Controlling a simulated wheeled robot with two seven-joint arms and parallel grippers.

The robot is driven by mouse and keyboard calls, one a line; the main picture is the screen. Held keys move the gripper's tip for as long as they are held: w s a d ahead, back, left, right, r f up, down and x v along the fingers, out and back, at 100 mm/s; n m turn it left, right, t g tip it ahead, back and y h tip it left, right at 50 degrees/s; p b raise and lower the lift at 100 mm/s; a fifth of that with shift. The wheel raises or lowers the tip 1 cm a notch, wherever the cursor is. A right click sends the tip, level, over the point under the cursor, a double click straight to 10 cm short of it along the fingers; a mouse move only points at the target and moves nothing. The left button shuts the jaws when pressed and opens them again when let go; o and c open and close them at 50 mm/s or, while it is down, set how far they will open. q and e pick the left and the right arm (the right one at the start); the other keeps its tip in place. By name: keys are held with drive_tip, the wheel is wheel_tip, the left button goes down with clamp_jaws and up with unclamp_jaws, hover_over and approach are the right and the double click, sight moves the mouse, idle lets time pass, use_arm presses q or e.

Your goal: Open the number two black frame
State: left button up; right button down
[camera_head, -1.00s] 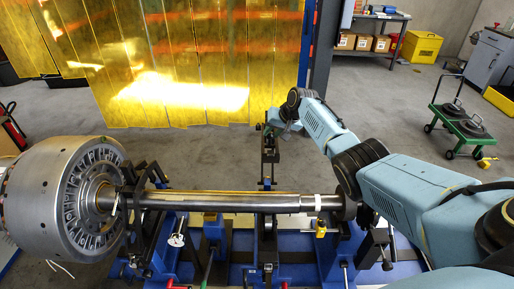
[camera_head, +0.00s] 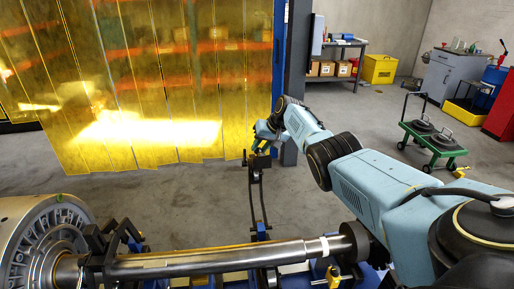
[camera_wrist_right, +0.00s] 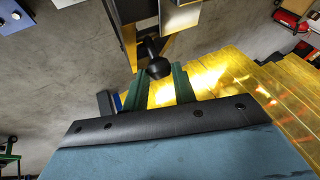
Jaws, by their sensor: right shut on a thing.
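A black frame (camera_head: 258,193) stands raised, nearly upright, behind the long steel shaft (camera_head: 210,261) in the head view. My right gripper (camera_head: 257,148) is at the frame's top end. In the right wrist view, my right gripper (camera_wrist_right: 160,84) has its green fingers at either side of a round black knob (camera_wrist_right: 158,67), shut on it. The knob joins a dark bar that runs up out of the picture. Another black frame (camera_head: 97,247) sits around the shaft beside the rotor. My left gripper is out of view.
The big silver rotor (camera_head: 40,243) is at the lower left. A yellow strip curtain (camera_head: 150,90) hangs behind. A green cart (camera_head: 433,145) stands at the right on open grey floor. A black collar (camera_head: 354,240) sits on the shaft's right end.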

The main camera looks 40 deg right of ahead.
drive_tip(key=shift+w+r, duration=0.1)
drive_tip(key=c, duration=1.2)
unclamp_jaws()
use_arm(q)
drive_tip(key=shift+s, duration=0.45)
use_arm(e)
drive_tip(key=shift+o, duration=0.2)
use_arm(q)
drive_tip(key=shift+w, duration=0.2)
use_arm(e)
drive_tip(key=shift+s+r+p, duration=0.35)
drive_tip(key=shift+r+p, duration=0.1)
drive_tip(key=shift+r, duration=0.05)
drive_tip(key=p+v, duration=0.1)
drive_tip(key=v, duration=0.3)
drive_tip(key=shift+s+d+r+p, duration=0.15)
drive_tip(key=shift+r+p, duration=0.1)
drive_tip(key=shift+p, duration=0.15)
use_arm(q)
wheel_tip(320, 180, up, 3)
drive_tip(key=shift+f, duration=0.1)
use_arm(e)
drive_tip(key=a+v, duration=0.1)
drive_tip(key=v, duration=0.6)
drive_tip(key=shift+s+d+r, duration=0.2)
drive_tip(key=shift+d+r, duration=0.1)
drive_tip(key=shift+d, duration=0.2)
